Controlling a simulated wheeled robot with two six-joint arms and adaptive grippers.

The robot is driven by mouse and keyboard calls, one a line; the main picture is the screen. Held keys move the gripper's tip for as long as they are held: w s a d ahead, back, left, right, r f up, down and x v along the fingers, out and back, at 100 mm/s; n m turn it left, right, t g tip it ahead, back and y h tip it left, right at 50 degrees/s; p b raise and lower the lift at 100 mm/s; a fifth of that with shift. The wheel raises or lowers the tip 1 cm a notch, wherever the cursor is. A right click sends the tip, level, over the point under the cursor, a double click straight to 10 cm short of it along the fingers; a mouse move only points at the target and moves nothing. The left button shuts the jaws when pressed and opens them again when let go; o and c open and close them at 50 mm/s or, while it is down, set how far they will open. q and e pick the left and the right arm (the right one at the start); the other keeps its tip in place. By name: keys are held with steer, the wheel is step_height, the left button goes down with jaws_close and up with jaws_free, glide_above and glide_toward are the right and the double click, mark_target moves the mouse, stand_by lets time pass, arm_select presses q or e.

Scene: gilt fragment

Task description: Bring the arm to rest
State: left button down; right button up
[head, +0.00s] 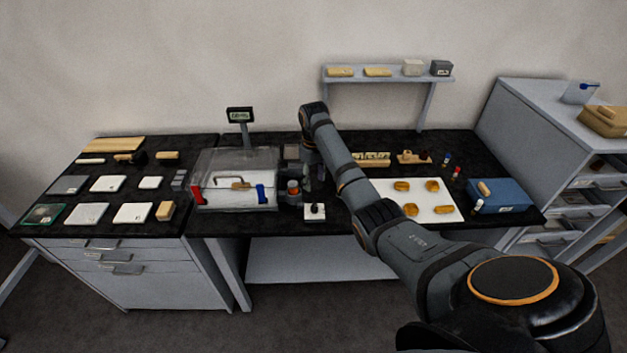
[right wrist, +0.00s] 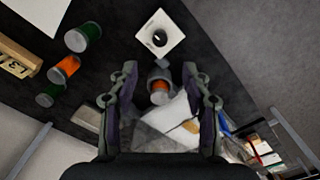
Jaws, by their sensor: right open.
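My right arm reaches in from the lower right in the head view and bends down over the middle of the black bench (head: 215,222). My right gripper (head: 313,182) hangs there, partly hidden by the arm and dark against the bench. In the right wrist view the fingers of my right gripper (right wrist: 160,80) are spread apart. The same view shows a white square with a black knob (right wrist: 171,22) just beyond the fingertips. My left gripper is not in view.
A clear-lidded balance box (head: 235,203) stands left of the gripper, with a display on a post (head: 240,115) behind. A white board (head: 440,214) with golden pieces and a blue box (head: 503,194) lie right. A wall shelf (head: 385,80) is behind.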

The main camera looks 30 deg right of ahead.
steer(key=s+a+f+t+h, duration=0.1)
steer(key=s+a+f, duration=0.3)
steer(key=s+f, duration=0.15)
steer(key=s+a+f+t, duration=0.1)
steer(key=s+a+f, duration=0.2)
steer(key=s+f, duration=0.3)
steer(key=s+a+r+m+t, duration=0.1)
steer(key=s+a+r, duration=0.15)
steer(key=s, duration=0.65)
steer(key=s+a+r+m+t, duration=0.1)
steer(key=s+a+r, duration=0.15)
steer(key=s, duration=0.55)
steer(key=s+d+f+g+b, duration=0.1)
steer(key=s+f, duration=0.1)
steer(key=f, duration=1.3)
steer(key=s+d+f+g+b, duration=0.1)
steer(key=f, duration=1.3)
steer(key=s+d+f+b, duration=0.1)
steer(key=s+f, duration=1.6)
steer(key=s, duration=0.1)
steer(key=shift+g, duration=0.4)
